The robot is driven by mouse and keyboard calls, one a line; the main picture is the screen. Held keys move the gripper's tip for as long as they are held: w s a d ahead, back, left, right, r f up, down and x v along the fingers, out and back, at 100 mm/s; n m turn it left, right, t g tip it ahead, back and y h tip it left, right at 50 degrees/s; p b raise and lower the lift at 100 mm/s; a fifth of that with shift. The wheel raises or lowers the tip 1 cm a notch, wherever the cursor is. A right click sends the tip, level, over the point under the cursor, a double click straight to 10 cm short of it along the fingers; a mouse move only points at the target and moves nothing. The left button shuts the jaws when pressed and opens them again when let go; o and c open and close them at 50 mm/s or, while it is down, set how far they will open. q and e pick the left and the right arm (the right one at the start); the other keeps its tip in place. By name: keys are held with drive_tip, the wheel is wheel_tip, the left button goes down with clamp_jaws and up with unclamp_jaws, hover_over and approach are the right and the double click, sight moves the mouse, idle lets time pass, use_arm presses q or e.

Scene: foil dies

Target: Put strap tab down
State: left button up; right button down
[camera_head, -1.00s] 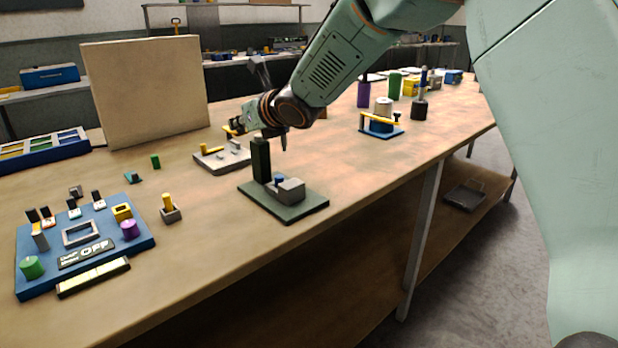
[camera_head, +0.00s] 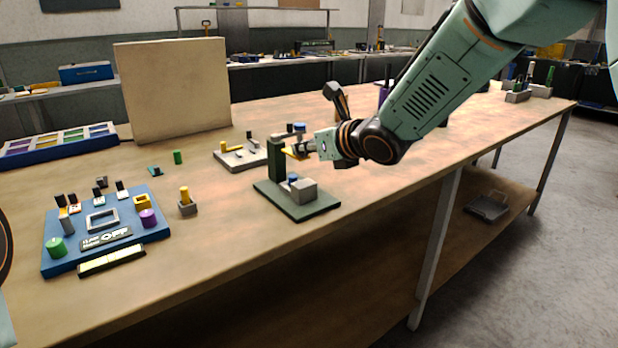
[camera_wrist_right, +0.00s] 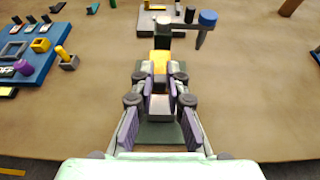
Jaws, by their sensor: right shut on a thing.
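A yellow piece, which looks like the strap tab (camera_wrist_right: 160,62), is between the fingertips of my right gripper (camera_wrist_right: 162,75) in the wrist view. In the head view its yellow edge (camera_head: 294,153) shows at the tip of my right gripper (camera_head: 308,148), beyond the green stand (camera_head: 310,209) and to the right of its post. The fingers partly hide the tab, and I cannot tell whether it touches anything beneath. My left gripper is not in view.
A grey plate (camera_head: 232,163) with yellow and grey pegs lies just left of the gripper. A blue knob (camera_wrist_right: 208,18) on a grey arm is close ahead. A blue panel (camera_head: 70,258) and a small yellow peg in a grey block (camera_head: 187,209) are left. The front tabletop is mostly clear.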

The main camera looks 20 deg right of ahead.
sight(308, 185)
drive_tip(key=f, duration=0.2)
drive_tip(key=shift+w+d+f, duration=0.1)
drive_tip(key=shift+d+f, duration=0.15)
drive_tip(key=shift+f, duration=0.1)
drive_tip(key=f, duration=0.1)
drive_tip(key=f+b, duration=0.1)
drive_tip(key=f, duration=0.1)
drive_tip(key=shift+a, duration=0.2)
drive_tip(key=shift+d, duration=0.25)
drive_tip(key=shift+a+f+b, duration=0.1)
drive_tip(key=shift+a+b, duration=0.05)
drive_tip(key=shift+b, duration=0.25)
drive_tip(key=c, duration=1.8)
unclamp_jaws()
drive_tip(key=o, duration=0.4)
drive_tip(key=shift+f, duration=0.1)
drive_tip(key=shift+o, duration=0.2)
